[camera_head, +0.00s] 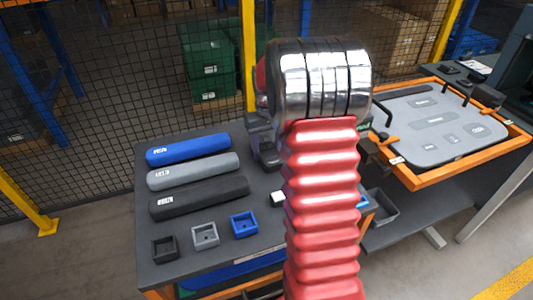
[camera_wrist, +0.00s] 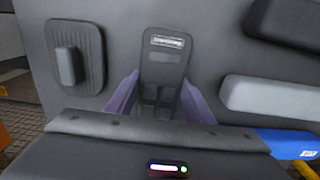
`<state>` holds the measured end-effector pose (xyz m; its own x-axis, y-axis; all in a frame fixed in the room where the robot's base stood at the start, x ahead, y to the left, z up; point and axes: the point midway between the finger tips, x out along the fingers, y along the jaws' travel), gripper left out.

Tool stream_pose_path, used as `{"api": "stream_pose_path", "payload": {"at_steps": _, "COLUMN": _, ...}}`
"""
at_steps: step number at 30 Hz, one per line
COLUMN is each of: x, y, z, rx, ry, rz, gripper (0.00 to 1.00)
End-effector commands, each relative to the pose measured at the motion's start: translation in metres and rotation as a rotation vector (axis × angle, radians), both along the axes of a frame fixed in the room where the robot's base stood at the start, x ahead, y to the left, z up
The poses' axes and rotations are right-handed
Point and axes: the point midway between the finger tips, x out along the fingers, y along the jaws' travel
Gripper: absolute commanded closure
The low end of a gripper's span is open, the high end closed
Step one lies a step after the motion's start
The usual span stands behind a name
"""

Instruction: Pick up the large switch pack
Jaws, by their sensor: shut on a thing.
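The large switch pack (camera_wrist: 162,72) is a dark, upright panel in the wrist view, with a white label at its top and several dark switches lower down. My gripper (camera_wrist: 161,92) has its two purple fingers on either side of the pack and is shut on it. The lower end of the pack is hidden by the gripper body. I cannot tell whether the pack touches the grey table top. In the head view my red arm hides much of the area around the gripper.
A blue bar (camera_head: 188,149), a grey bar (camera_head: 193,171) and a black bar (camera_head: 199,197) lie on the table. Small black (camera_head: 165,249), grey (camera_head: 205,235) and blue (camera_head: 244,224) trays stand at its front. An orange-framed fixture (camera_head: 440,125) is at right. Mesh fencing stands behind.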

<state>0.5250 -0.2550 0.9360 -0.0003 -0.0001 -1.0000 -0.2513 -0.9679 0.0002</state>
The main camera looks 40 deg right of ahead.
Motion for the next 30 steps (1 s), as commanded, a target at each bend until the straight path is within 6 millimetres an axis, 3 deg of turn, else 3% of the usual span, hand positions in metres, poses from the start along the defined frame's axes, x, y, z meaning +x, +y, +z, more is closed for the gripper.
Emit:
{"api": "stream_pose_path", "payload": {"at_steps": 10, "x": 0.001, "y": 0.0, "z": 0.012, "rx": -0.002, "ry": -0.003, "rz": 0.0, "gripper": 0.78}}
{"api": "stream_pose_path", "payload": {"at_steps": 24, "x": 0.001, "y": -0.001, "z": 0.087, "rx": -0.002, "ry": -0.003, "rz": 0.0, "gripper": 0.78}}
{"api": "stream_pose_path", "payload": {"at_steps": 30, "x": 0.0, "y": 0.0, "z": 0.1, "rx": 0.0, "ry": 0.0, "rz": 0.0, "gripper": 0.78}}
